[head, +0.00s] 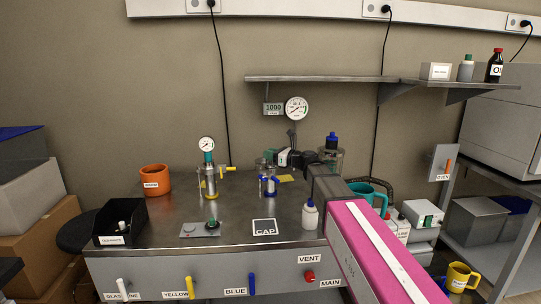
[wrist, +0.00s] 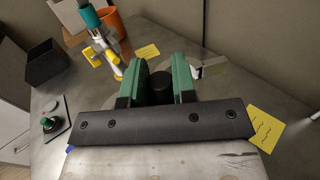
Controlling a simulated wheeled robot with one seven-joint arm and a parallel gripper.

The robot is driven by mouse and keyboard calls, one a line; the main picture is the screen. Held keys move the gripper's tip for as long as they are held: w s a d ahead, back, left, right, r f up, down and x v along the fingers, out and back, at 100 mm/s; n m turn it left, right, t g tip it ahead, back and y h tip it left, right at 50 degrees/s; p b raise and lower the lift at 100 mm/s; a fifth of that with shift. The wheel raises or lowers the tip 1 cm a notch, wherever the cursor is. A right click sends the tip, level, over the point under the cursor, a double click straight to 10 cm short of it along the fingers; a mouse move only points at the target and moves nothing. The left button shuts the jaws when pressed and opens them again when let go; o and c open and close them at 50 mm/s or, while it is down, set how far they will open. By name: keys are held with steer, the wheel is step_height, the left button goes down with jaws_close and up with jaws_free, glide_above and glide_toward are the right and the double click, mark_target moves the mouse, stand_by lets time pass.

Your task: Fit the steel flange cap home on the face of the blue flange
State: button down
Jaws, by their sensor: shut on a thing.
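My gripper (head: 283,158) is over the back middle of the steel bench in the head view. In the wrist view its green fingers (wrist: 160,84) are shut on a dark round knob (wrist: 161,86). A grey round plate beyond the fingers seems to be the steel flange cap (wrist: 212,64), mostly hidden by them. The blue flange (head: 268,184) is on a small fitting on the bench, just below and left of my gripper in the head view. It is hidden in the wrist view. I cannot tell whether cap and flange touch.
A steel fitting with yellow parts and a gauge (head: 211,183) stands left of the flange. An orange pot (head: 155,179), a black bin (head: 121,221) and a white bottle (head: 309,215) stand on the bench. A square marked CAP (head: 264,227) lies bare at the front.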

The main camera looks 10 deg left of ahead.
steer(key=c, duration=0.8)
jaws_free()
steer(key=shift+c, duration=0.2)
steer(key=v, duration=1.1)
steer(key=shift+f, duration=0.1)
